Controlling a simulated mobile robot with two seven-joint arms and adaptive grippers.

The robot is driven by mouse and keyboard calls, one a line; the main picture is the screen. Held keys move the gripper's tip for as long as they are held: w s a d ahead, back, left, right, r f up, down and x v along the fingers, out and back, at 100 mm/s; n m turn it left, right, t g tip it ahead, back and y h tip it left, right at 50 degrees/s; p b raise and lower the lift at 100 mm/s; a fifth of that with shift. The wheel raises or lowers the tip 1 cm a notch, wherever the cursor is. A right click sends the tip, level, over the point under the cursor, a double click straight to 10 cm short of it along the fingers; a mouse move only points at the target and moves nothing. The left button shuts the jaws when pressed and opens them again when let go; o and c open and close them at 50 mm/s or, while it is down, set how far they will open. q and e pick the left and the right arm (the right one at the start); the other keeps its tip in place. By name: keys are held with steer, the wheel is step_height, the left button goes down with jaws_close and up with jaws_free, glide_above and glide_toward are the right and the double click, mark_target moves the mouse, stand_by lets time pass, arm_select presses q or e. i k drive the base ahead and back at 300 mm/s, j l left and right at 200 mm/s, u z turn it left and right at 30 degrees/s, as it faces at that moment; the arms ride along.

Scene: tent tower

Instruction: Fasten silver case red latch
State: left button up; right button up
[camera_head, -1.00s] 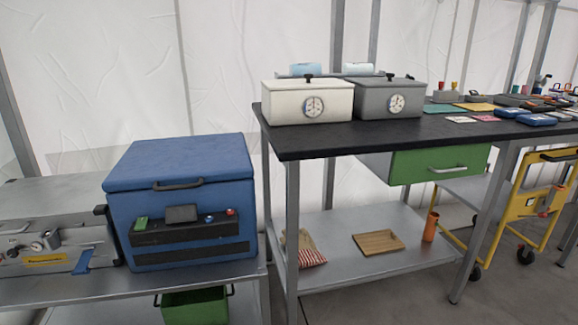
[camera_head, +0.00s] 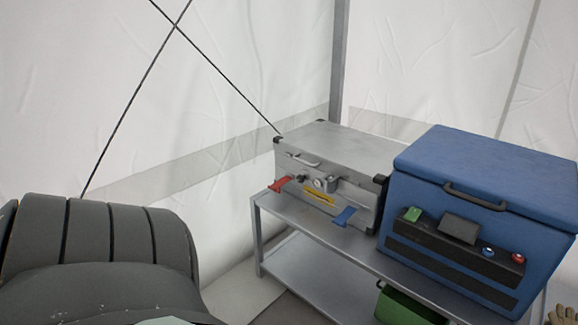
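The silver case (camera_head: 345,150) lies closed-lidded on a metal shelf unit, left of a blue cooler box. Its red latch (camera_head: 279,184) is at the left of the front face and sticks outward and down. A blue latch (camera_head: 345,216) is at the right of the same face. A handle, a round dial and a yellow label (camera_head: 318,200) sit between them. Neither of my grippers shows in the view.
The blue cooler (camera_head: 480,190) stands close against the case's right side. The shelf unit (camera_head: 300,222) has a lower shelf, with a green bin (camera_head: 405,307) at its right. A dark grey ribbed object (camera_head: 95,250) fills the lower left. Floor shows between it and the shelf.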

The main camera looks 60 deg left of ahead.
mark_target(276, 185)
steer(key=i+j+u, duration=0.2)
steer(key=u, duration=0.2)
steer(key=i+u, duration=0.4)
